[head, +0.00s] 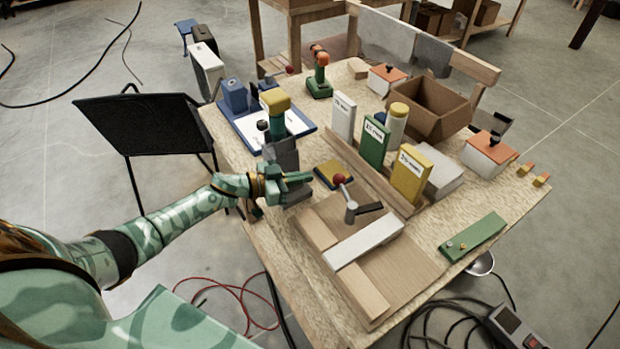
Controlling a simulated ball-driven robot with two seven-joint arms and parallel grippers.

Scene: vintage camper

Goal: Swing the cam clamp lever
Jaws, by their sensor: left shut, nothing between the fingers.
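The cam clamp lever (345,192) stands on a wooden fixture (405,280) near the front of the table. A dark pad (369,208) lies to the right of the pivot, and a pale bar (363,243) lies across the boards in front. My right gripper is not in view.
White, green and yellow binders (410,174) stand in a wooden rack to the right. The front-right tabletop is mostly clear around a green strip (472,237).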

